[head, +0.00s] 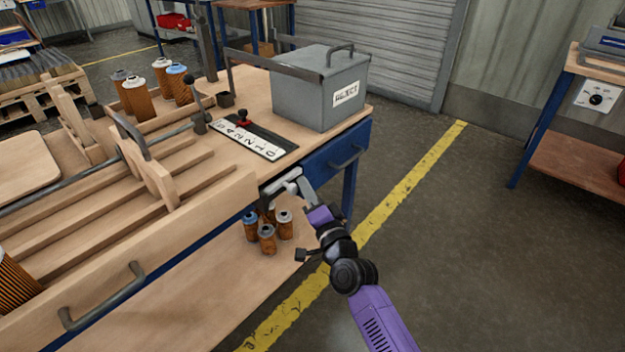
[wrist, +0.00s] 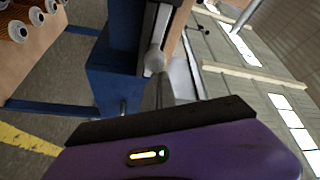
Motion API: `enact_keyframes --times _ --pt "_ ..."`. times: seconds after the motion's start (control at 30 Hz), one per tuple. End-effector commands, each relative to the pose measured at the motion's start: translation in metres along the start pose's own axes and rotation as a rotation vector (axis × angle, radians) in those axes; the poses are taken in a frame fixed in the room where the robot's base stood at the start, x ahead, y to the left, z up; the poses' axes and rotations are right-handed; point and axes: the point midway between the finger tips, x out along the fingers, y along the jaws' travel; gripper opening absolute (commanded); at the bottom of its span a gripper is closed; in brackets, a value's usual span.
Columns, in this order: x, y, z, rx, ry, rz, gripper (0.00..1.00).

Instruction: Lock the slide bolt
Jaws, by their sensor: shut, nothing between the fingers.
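The slide bolt (head: 274,188) appears as a light grey metal piece on the bench's front side, left of the blue drawer, partly hidden by my gripper. In the wrist view its pale round knob (wrist: 155,60) stands in front of a grey rail. My gripper (head: 298,184) is shut and empty, right at the bolt. In the wrist view its narrow fingers (wrist: 163,92) point at the knob and overlap it; I cannot tell whether they touch. How far the bolt is slid is not clear from these frames.
A grey reject box (head: 318,90) stands on the bench top beside a numbered strip (head: 250,137). The blue drawer (head: 338,158) is right of my gripper. Several brown cartridges (head: 267,238) stand on the lower shelf. The floor to the right is clear.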

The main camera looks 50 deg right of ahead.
Motion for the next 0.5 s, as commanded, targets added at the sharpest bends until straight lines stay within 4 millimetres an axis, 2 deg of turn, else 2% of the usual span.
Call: enact_keyframes --times 0.33,0.5 --pt "-0.0007 -0.0003 0.0014 0.000 0.000 -0.001 0.00" --pt "-0.0035 -0.0089 0.0091 0.001 -0.003 0.001 0.00"
